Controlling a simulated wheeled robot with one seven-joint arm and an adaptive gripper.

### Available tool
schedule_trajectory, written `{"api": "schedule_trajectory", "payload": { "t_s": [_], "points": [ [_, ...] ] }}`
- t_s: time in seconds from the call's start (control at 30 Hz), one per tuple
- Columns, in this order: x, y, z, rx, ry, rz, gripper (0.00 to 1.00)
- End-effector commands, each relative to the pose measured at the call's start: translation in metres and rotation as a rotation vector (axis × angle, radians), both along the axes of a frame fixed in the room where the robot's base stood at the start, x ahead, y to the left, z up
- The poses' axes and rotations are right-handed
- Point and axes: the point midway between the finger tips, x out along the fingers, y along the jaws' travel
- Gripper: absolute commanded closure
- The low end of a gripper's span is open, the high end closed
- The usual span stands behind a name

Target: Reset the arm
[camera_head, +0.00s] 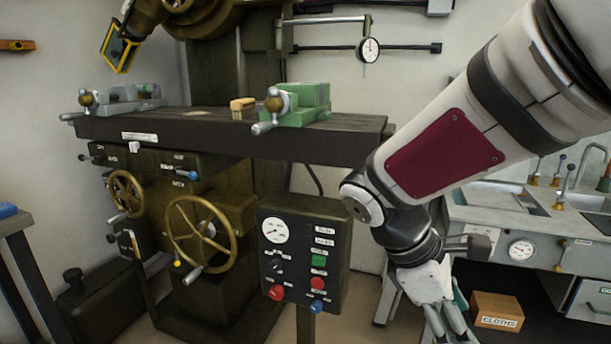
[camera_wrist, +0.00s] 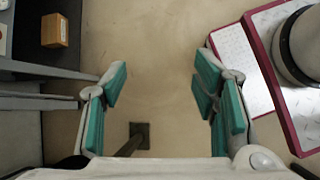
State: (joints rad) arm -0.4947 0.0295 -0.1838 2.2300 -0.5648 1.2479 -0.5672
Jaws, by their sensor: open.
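My gripper (camera_head: 447,318) hangs at the lower right in the head view, at the end of my white arm, with its fingers pointing down. In the wrist view my gripper (camera_wrist: 160,95) shows two fingers with teal pads spread wide apart. It is open and nothing is between the pads; only the bare floor (camera_wrist: 160,40) lies below. In the head view the fingertips run off the bottom edge.
A dark machine with a table (camera_head: 230,137), brass handwheel (camera_head: 201,233) and control box (camera_head: 303,253) stands left of my gripper. A sink bench (camera_head: 535,245) is at right, with a cloths box (camera_head: 497,310) beneath. Floor below my gripper is mostly clear.

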Motion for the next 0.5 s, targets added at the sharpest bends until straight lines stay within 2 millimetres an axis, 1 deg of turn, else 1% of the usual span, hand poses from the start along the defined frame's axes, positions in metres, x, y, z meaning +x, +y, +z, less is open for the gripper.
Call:
{"api": "schedule_trajectory", "payload": {
  "t_s": [0.03, 0.2, 0.4, 0.5],
  "points": [
    [-0.015, -0.006, 0.007, 0.044, -0.044, -0.081, 0.46],
    [-0.066, -0.012, 0.022, 0.176, -0.174, -0.356, 0.46],
    [-0.122, -0.007, 0.032, 0.315, -0.318, -0.671, 0.46],
    [-0.142, -0.002, 0.033, 0.370, -0.377, -0.800, 0.46]
  ]
}}
